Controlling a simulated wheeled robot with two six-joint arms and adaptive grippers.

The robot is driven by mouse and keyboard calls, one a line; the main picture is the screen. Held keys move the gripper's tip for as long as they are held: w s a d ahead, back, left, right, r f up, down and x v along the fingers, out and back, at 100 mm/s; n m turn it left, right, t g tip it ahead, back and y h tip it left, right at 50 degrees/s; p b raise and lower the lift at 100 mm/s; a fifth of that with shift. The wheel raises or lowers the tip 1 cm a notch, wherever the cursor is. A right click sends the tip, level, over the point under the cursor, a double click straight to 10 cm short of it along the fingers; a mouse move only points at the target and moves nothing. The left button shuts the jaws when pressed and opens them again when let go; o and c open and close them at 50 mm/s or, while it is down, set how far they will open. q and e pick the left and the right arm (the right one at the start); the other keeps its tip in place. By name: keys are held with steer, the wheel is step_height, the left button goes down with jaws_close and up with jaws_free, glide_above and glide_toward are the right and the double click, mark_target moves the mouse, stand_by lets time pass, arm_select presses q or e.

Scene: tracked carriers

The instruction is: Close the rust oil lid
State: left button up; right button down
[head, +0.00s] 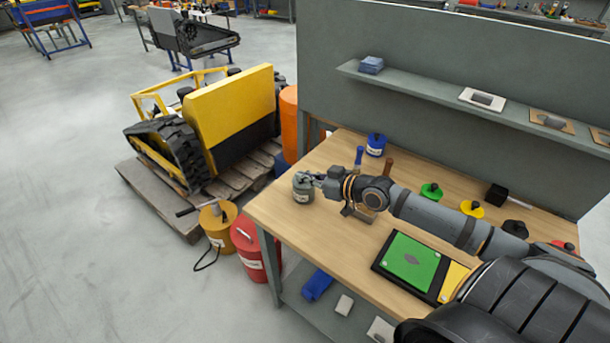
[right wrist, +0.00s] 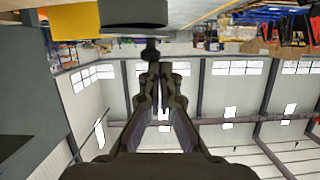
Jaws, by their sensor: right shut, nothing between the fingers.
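A small grey-green can (head: 303,189) with a pale label stands at the table's left corner; I cannot read the label. My right gripper (head: 308,178) is at its top, shut and empty. In the right wrist view, which looks upside down, my right gripper's fingers (right wrist: 160,72) are together, close to a dark knob (right wrist: 150,48) under a dark round body (right wrist: 132,12), seemingly the can's top. I cannot tell whether they touch it or whether the lid is fully down. My left gripper is not in view.
On the table (head: 290,235) are a blue can (head: 376,145), a green lid (head: 431,191), a yellow lid (head: 471,209) and a green panel (head: 411,260). A red can (head: 250,247) and an orange can (head: 217,228) stand on the floor. A yellow tracked carrier (head: 230,115) stands behind left.

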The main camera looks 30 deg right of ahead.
steer(key=shift+w+d+f, duration=0.1)
steer(key=shift+d+f, duration=0.05)
steer(key=shift+d, duration=0.1)
steer(key=shift+w+d+r, duration=0.3)
steer(key=shift+d+r, duration=0.05)
steer(key=shift+d, duration=0.35)
steer(key=r+p, duration=0.4)
steer(key=r, duration=0.1)
steer(key=shift+w+a, duration=0.2)
arm_select(q)
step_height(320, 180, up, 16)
steer(key=p, duration=1.2)
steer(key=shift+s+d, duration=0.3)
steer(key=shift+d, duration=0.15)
arm_select(e)
steer(key=f+v, duration=0.1)
steer(key=v, duration=0.9)
steer(key=shift+s, duration=0.2)
